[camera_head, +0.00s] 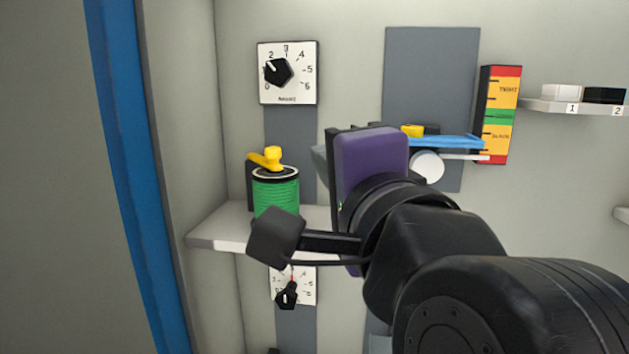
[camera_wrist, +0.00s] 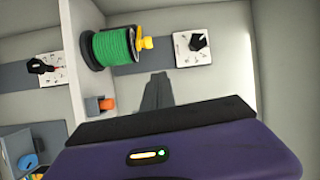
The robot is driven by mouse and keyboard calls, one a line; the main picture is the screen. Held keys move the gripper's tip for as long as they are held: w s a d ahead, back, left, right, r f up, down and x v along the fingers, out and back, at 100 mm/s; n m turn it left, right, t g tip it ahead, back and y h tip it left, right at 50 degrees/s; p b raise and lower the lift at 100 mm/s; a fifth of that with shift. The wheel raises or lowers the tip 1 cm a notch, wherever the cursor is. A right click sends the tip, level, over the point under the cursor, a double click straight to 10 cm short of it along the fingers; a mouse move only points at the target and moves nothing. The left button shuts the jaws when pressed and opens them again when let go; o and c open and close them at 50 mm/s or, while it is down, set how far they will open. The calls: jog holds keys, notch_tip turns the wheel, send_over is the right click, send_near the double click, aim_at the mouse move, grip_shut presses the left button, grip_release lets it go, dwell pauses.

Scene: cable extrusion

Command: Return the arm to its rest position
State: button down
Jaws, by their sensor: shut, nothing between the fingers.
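My arm (camera_head: 460,260) reaches in from the lower right of the head view towards the back wall. Its purple hand (camera_head: 371,160) is raised in front of the grey wall panel. The hand also fills the bottom of the wrist view (camera_wrist: 170,155). My gripper (camera_wrist: 157,92) shows there as dark fingers, shut and empty, pointing at the bare wall. The fingers are mostly hidden behind the hand in the head view. The gripper is apart from the green cable spool (camera_head: 276,193), which stands on a shelf (camera_head: 215,230) to the left.
A yellow lever (camera_head: 267,157) sits by the spool. Dials are above (camera_head: 288,72) and below (camera_head: 291,287) the shelf. A blue bar (camera_head: 445,141), a tight/slack gauge (camera_head: 499,114) and a numbered shelf (camera_head: 540,105) are on the right. A blue post (camera_head: 138,170) stands left.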

notch_tip(320, 180, up, 5)
jog(key=s+n+t, duration=0.1)
jog(key=n+t, duration=0.3)
jog(key=s+d+f+n+y, duration=0.1)
jog(key=s+d+f+n, duration=0.25)
jog(key=f, duration=0.55)
jog(key=s+d+f+n, duration=0.2)
jog(key=s+f+n, duration=0.25)
jog(key=f, duration=0.55)
jog(key=s+d+f+n+y, duration=0.1)
jog(key=s+d+f+n, duration=0.25)
jog(key=f, duration=0.55)
jog(key=s+d+f+g+h, duration=0.3)
jog(key=s+d+f, duration=0.1)
jog(key=s+f, duration=0.6)
jog(key=s+d+f+m+g+h, duration=0.1)
jog(key=s+d+f+g+h, duration=0.2)
jog(key=s+f, duration=0.6)
jog(key=s+d+g, duration=0.1)
jog(key=s+d, duration=0.1)
jog(key=s, duration=0.2)
jog(key=shift+s+f, duration=0.25)
jog(key=shift+f, duration=0.15)
